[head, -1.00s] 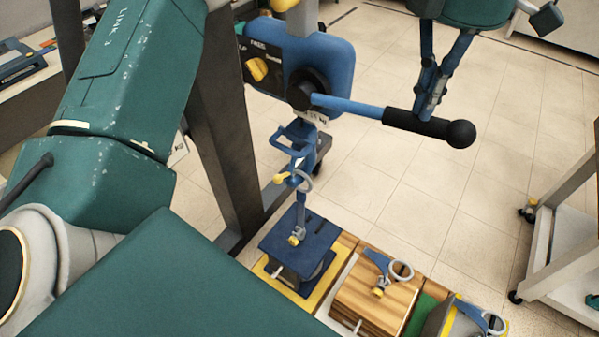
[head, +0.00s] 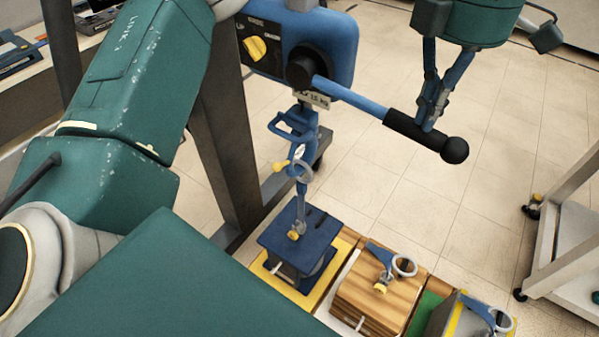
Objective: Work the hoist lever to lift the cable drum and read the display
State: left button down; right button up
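The blue hoist body (head: 335,45) hangs at the top middle of the head view. Its lever (head: 350,97) slopes down to the right and ends in a black grip with a round knob. My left gripper (head: 432,122) comes down from the top right, with its blue fingers closed on the black grip. A blue hook (head: 297,130) under the hoist runs down to the shackle of a dark blue spool-shaped load (head: 285,246), seemingly the cable drum. It is over a yellow-edged place; I cannot tell whether it touches. A small label (head: 312,98) reads about "15 kg". My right gripper is not in view.
A yellow knob (head: 255,48) is on the hoist's face. A wooden block (head: 372,297) and a grey-yellow load (head: 458,322), each with a shackle, stand right of the drum. A dark post (head: 228,140) stands behind. A white cart (head: 570,245) is at right; the floor between is clear.

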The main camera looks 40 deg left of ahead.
aim_at(419, 131)
pick_arm(q)
notch_tip(419, 131, down, 3)
jog(key=shift+f+b, duration=0.1)
jog(key=shift+b, duration=0.6)
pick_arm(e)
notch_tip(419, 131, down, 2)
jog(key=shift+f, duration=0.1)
pick_arm(q)
jog(key=shift+a+f+b, duration=0.25)
jog(key=shift+f+b, duration=0.7)
jog(key=shift+f, duration=0.15)
jog(key=shift+w+r+p, duration=0.1)
jog(key=shift+r+p, duration=0.45)
jog(key=r+p, duration=0.3)
jog(key=r, duration=0.1)
jog(key=r+p, duration=0.3)
jog(key=r, duration=0.1)
jog(key=shift+d, duration=0.2)
notch_tip(419, 131, up, 10)
jog(key=a+p, duration=0.2)
jog(key=p, duration=0.5)
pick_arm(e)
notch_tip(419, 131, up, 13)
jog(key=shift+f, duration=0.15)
